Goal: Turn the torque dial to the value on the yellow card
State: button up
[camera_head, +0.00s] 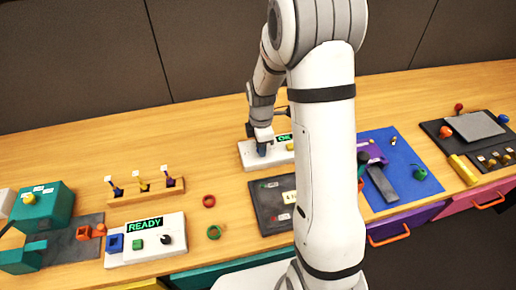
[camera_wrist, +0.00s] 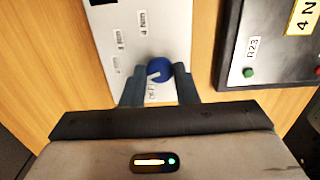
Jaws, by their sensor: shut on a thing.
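The torque dial (camera_wrist: 161,68) is a blue round knob on a white panel (camera_wrist: 185,20) in the wrist view. A white pointer mark on it points to the lower left. Printed labels lie around it; one reads 4 Nm, another OFF. My gripper (camera_wrist: 160,73) has its two dark fingers on either side of the dial and is shut on it. In the head view my gripper (camera_head: 263,148) is down at the white panel, and the dial is mostly hidden. The yellow card (camera_wrist: 304,18) is cut off at the upper right; "4 N" is legible.
A dark box (camera_wrist: 262,75) labelled R23 with a green button stands right of the panel. My arm hides part of the middle.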

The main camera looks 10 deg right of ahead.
jog(key=m+b, duration=0.2)
jog(key=m, duration=0.5)
jog(key=shift+w+d, duration=0.1)
jog(key=shift+w, duration=0.05)
jog(key=m+b, duration=0.1)
jog(key=m, duration=0.5)
jog(key=shift+m+b, duration=0.3)
jog(key=shift+m, duration=0.1)
jog(key=m+b, duration=0.1)
jog(key=m, duration=0.4)
jog(key=shift+m, duration=2.1)
jog(key=o, duration=1)
notch_tip(320, 180, up, 8)
jog(key=shift+f, duration=0.1)
